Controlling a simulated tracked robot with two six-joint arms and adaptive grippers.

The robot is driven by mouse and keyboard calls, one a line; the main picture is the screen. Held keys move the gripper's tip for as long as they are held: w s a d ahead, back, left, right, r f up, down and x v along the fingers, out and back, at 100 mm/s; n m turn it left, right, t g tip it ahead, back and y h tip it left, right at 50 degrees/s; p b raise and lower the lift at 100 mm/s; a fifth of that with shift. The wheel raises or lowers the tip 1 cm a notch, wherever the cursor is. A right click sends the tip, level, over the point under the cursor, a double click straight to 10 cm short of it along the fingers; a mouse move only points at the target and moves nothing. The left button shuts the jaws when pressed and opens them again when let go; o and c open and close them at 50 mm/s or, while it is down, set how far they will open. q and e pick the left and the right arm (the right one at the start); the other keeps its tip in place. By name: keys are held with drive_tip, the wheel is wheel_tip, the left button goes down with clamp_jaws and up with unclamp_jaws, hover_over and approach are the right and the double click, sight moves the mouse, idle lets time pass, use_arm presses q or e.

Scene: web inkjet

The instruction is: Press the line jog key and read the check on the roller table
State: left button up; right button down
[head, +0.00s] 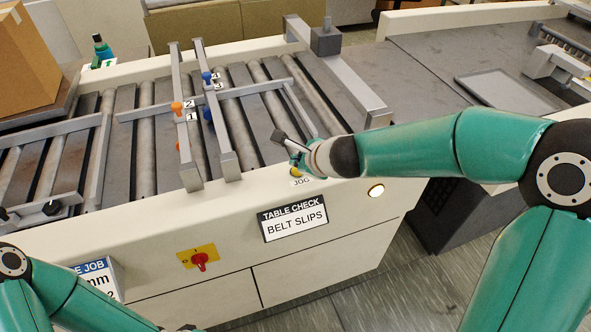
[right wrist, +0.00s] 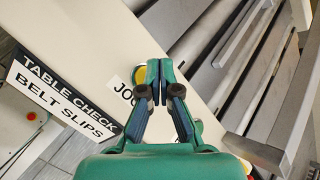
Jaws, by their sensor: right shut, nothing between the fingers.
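The yellow jog key (head: 296,171) sits on the cream front edge of the roller table (head: 230,215), above its JOG label (head: 301,182). My right gripper (head: 293,152) is shut and empty, close over the key and partly hiding it. In the right wrist view its closed fingertips (right wrist: 153,70) overlap the key (right wrist: 138,76); I cannot tell whether they touch it. The table check sign (head: 294,219) on the front panel reads "BELT SLIPS"; the right wrist view shows it too (right wrist: 62,95). My left arm shows at the lower left, but its gripper is not in view.
A red rotary switch on a yellow plate (head: 199,260) and a lit round lamp (head: 376,190) are on the front panel. Metal rails with numbered orange and blue knobs (head: 177,108) stand above the rollers. A cardboard box (head: 25,60) is at the far left.

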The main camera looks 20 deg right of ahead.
drive_tip(key=shift+f, duration=0.15)
drive_tip(key=shift+f+b, duration=0.25)
drive_tip(key=shift+b, duration=0.05)
drive_tip(key=shift+f+b, duration=0.45)
idle(0.6)
drive_tip(key=shift+r, duration=0.1)
drive_tip(key=shift+r+p, duration=0.8)
drive_tip(key=shift+p, duration=0.15)
wheel_tip(320, 180, up, 5)
drive_tip(key=p, duration=0.5)
idle(0.7)
